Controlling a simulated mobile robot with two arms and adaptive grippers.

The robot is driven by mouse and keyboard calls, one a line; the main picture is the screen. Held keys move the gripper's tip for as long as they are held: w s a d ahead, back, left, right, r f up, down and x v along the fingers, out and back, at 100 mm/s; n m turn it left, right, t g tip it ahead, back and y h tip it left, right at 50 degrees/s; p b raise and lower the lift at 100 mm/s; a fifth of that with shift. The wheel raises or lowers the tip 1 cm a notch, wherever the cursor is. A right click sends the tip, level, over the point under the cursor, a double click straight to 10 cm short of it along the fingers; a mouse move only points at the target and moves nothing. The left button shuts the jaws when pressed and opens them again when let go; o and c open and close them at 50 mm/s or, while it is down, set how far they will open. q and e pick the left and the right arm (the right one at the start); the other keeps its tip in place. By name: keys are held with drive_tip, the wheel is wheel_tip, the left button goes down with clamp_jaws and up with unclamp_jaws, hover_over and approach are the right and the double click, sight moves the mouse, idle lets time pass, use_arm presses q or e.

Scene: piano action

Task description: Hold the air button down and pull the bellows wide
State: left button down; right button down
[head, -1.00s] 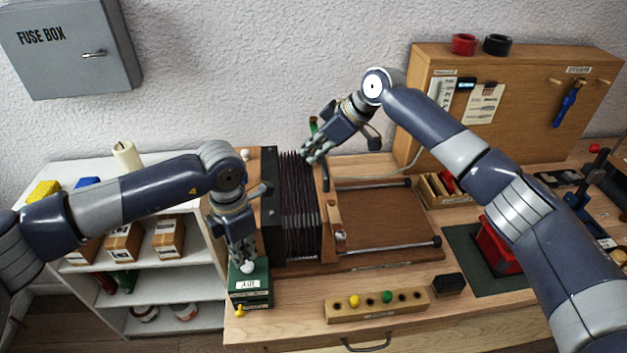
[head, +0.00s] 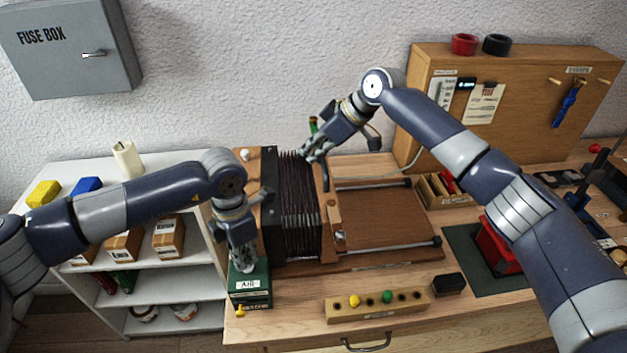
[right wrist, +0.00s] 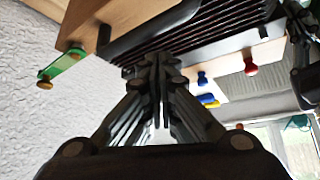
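The bellows (head: 300,215) stand on a wooden base on the bench, black folds between a dark left board and a wooden right frame (head: 331,215). The folds are closely packed. A green box (head: 250,290) labelled AIR sits in front of the bellows' left end. My left gripper (head: 243,267) points down onto its top and hides the white button. Whether its fingers are closed is unclear. My right gripper (head: 307,156) is at the rear upper edge of the bellows. In the right wrist view its fingers (right wrist: 158,75) come together just below the folds (right wrist: 190,35), with nothing visible between them.
Two rails and a bare wooden board (head: 385,218) lie right of the bellows. A peg block (head: 376,304) and a small black block (head: 449,284) lie in front. A wooden cabinet (head: 520,110) stands behind right, a white shelf (head: 190,295) at left.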

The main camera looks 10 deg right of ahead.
drive_tip(key=shift+f, duration=0.1)
idle(0.7)
drive_tip(key=shift+f, duration=2.2)
drive_tip(key=shift+d, duration=0.2)
